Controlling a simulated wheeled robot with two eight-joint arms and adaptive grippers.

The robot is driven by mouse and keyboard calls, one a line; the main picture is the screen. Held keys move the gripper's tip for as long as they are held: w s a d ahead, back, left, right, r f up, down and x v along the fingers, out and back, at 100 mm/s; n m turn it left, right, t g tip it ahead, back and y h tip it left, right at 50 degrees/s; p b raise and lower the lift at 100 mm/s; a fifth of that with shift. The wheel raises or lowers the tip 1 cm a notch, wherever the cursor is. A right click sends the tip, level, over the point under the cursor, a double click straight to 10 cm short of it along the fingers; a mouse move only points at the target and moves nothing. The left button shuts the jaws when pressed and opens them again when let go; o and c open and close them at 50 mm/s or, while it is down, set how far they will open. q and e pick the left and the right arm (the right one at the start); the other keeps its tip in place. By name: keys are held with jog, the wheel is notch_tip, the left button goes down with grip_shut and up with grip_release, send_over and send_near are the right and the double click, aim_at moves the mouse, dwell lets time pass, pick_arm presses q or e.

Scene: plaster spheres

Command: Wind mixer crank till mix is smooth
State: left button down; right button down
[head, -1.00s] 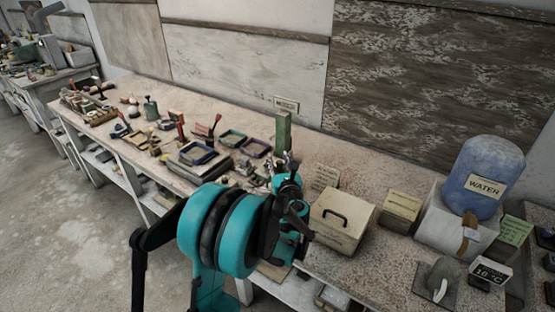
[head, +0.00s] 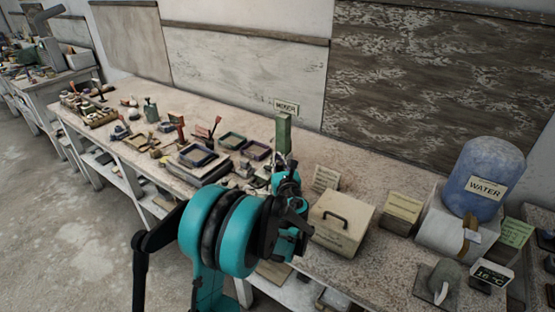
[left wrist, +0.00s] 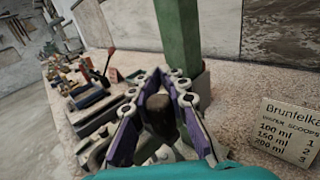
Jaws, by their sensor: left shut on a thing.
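The mixer has a tall green post (head: 283,133) at the back of the bench, under a small MIXER sign (head: 286,106). The post also stands behind the fingers in the left wrist view (left wrist: 176,40). My left gripper (head: 283,165) is in front of the post, mostly covered by my teal arm. In the left wrist view its purple-padded fingers (left wrist: 165,95) are shut on a dark brown crank handle (left wrist: 160,118). The rest of the crank and the mix are hidden or too unclear to judge. My right gripper is not in view.
A lidded box (head: 341,219) stands just right of the gripper. A blue WATER container (head: 482,172) is farther right. Shallow trays (head: 197,155) and small tools crowd the bench to the left. A scoop card (left wrist: 289,128) stands close right of the fingers.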

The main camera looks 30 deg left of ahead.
pick_arm(q)
jog(key=shift+w, duration=0.1)
jog(key=n+g+y, duration=0.2)
jog(key=shift+w+a+g, duration=0.15)
jog(key=shift+w+g, duration=0.1)
jog(key=shift+g, duration=0.05)
jog(key=n+g+y, duration=0.2)
jog(key=g, duration=0.1)
jog(key=a+n+g+y, duration=0.1)
jog(key=shift+w+a+n+g, duration=0.1)
jog(key=shift+w+n+g, duration=0.2)
jog(key=shift+n+g, duration=0.1)
jog(key=n+g, duration=0.1)
jog(key=g, duration=0.1)
jog(key=a+n+g+y, duration=0.1)
jog(key=n+g, duration=0.1)
jog(key=g, duration=0.1)
jog(key=shift+w+p, duration=0.1)
jog(key=shift+p, duration=0.2)
jog(key=shift+a+n+g+p, duration=0.2)
jog(key=shift+a+n+g, duration=0.1)
jog(key=shift+n+g, duration=0.7)
jog(key=shift+a+n+g+p, duration=0.2)
jog(key=shift+n+g, duration=0.4)
jog(key=shift+g, duration=0.7)
jog(key=shift+a+g, duration=0.1)
jog(key=shift+g, duration=0.2)
jog(key=c, duration=1.5)
grip_release()
